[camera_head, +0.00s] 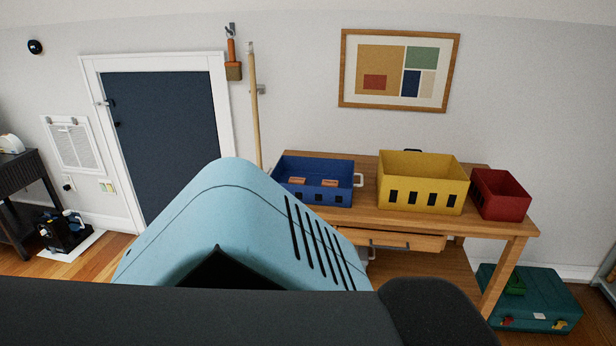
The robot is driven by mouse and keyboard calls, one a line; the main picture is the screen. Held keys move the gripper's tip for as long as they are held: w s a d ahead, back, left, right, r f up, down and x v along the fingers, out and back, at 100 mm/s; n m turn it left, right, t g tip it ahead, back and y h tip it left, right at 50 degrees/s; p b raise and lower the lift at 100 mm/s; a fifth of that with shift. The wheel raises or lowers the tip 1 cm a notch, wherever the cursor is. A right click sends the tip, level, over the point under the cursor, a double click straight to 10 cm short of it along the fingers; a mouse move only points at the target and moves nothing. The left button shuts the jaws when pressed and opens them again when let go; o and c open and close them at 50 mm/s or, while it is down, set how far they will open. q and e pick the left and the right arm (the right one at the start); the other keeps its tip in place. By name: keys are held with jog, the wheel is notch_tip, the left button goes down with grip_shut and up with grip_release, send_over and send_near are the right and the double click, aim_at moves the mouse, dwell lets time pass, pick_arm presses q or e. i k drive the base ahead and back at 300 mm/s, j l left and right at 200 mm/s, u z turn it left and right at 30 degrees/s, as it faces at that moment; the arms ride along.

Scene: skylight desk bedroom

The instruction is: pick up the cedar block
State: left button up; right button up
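I cannot pick out a cedar block with certainty. Two small reddish-brown pieces (297,181) (329,183) show inside the blue box (316,197) on the wooden table, and I cannot tell whether either is cedar. Neither of my grippers is in view. Large close shapes cover the lower left and middle of the view and hide part of the table and floor.
The wooden table (500,222) also bears a yellow box (420,182) and a red box (500,195). A drawer (405,241) is under its top. A teal case (545,303) is on the floor at right. A pole (254,110) stands by the wall.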

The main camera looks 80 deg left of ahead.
aim_at(293, 180)
jog(key=k+j, duration=0.1)
jog(key=j, duration=0.45)
jog(key=k+j, duration=0.1)
jog(key=j, duration=0.5)
jog(key=k+j, duration=0.1)
jog(key=j, duration=0.45)
jog(key=k+j, duration=0.1)
jog(key=j, duration=0.45)
jog(key=k+j, duration=0.1)
jog(key=j, duration=0.45)
jog(key=k+j, duration=0.1)
jog(key=j, duration=0.5)
jog(key=k+j, duration=0.1)
jog(key=j, duration=0.45)
jog(key=k+j, duration=0.1)
jog(key=j, duration=0.45)
jog(key=k, duration=0.15)
jog(key=k+z, duration=0.1)
jog(key=z, duration=0.15)
jog(key=i+j+u, duration=0.25)
jog(key=k+l, duration=0.05)
